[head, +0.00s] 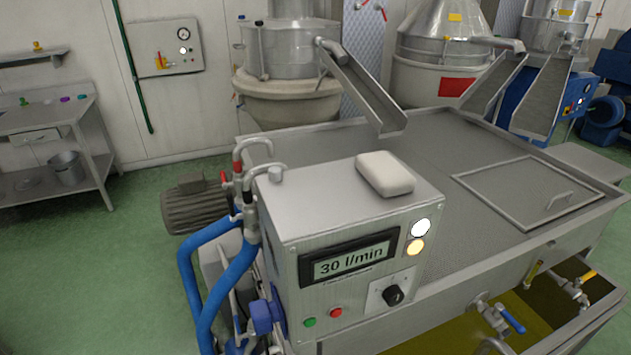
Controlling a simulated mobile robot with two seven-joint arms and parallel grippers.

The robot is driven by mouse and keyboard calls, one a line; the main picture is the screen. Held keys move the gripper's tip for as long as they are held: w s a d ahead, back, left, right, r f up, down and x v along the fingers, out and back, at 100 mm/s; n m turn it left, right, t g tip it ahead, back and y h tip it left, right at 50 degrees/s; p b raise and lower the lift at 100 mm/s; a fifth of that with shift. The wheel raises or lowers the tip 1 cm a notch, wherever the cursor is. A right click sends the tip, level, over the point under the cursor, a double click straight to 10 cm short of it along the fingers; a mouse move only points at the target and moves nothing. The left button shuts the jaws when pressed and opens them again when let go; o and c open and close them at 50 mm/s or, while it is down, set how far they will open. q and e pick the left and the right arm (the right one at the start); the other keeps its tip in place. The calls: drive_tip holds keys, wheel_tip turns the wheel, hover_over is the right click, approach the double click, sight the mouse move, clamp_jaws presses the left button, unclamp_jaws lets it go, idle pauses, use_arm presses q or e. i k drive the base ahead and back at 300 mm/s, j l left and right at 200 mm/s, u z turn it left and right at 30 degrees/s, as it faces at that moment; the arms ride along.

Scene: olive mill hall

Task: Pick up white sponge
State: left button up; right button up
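The white sponge (385,174) is a rounded block lying flat on top of the metal control box (310,207). It sits toward the right rear part of that top, with nothing touching it from above. The box front carries a display reading 30 l/min, a knob, lamps and buttons. Neither of my grippers shows in the head view.
Blue hoses and pipe fittings (248,180) rise at the box's left side. A wide metal basin (430,135) with a handled lid (530,192) lies behind and right. Metal chutes (362,92) slope down over it. Green floor is open at left.

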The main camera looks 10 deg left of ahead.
sight(388, 177)
drive_tip(key=i+j+u, duration=0.25)
drive_tip(key=i+j, duration=0.4)
drive_tip(key=i, duration=0.1)
